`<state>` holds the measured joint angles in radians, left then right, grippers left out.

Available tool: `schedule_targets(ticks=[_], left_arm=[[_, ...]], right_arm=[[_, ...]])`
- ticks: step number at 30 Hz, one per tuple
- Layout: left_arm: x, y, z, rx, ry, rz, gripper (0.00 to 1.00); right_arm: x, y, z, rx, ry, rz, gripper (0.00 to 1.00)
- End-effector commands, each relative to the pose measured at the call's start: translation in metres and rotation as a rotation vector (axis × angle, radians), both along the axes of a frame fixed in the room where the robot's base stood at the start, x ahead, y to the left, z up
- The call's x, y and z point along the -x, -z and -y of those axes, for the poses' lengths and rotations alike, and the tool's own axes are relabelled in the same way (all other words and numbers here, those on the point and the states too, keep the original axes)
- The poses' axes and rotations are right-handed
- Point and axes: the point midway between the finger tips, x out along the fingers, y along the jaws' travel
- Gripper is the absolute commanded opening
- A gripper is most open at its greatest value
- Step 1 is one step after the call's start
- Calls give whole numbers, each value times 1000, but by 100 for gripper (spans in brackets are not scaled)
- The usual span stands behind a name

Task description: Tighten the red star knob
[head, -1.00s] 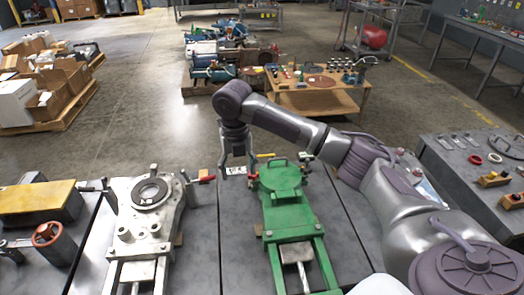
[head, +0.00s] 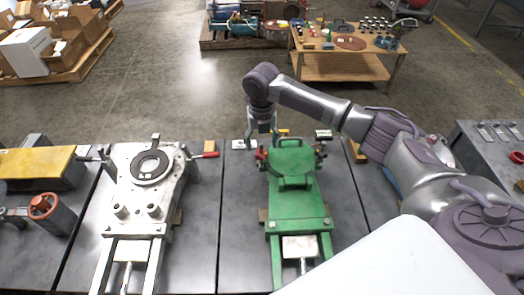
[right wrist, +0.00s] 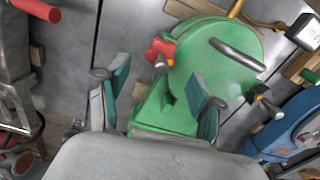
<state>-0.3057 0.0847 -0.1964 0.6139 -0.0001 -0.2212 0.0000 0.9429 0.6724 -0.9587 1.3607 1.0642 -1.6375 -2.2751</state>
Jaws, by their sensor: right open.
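The red star knob (right wrist: 161,52) is on the side of a round green cover, part of a green fixture (head: 297,203) on the grey table. It also shows in the head view (head: 261,158), at the fixture's back left corner. My right gripper (head: 262,142) hangs pointing down right by the knob. In the right wrist view its two fingers (right wrist: 160,75) are apart with nothing between them, and the knob shows just beyond the gap. I cannot tell whether a finger touches the knob. My left gripper is not in view.
A silver fixture (head: 142,203) with a red handle (head: 206,155) stands left of the green one. A dark handle (right wrist: 222,54) curves over the green cover, and a black knob (right wrist: 262,92) sits at its right. A blue part (right wrist: 290,130) lies right. Bare table lies between the fixtures.

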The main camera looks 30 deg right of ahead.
Motion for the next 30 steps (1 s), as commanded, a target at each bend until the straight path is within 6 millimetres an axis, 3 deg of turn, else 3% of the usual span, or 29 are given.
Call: schedule_targets(ticks=[3, 9, 20, 30], left_arm=[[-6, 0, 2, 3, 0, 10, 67], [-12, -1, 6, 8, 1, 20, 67], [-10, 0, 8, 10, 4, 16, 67], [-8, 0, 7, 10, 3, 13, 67]], right_arm=[[1, 22, 0, 0, 1, -3, 67], [0, 43, 0, 1, 0, -1, 67], [0, 47, 0, 0, 0, 0, 67], [0, 47, 0, 0, 0, 0, 10]])
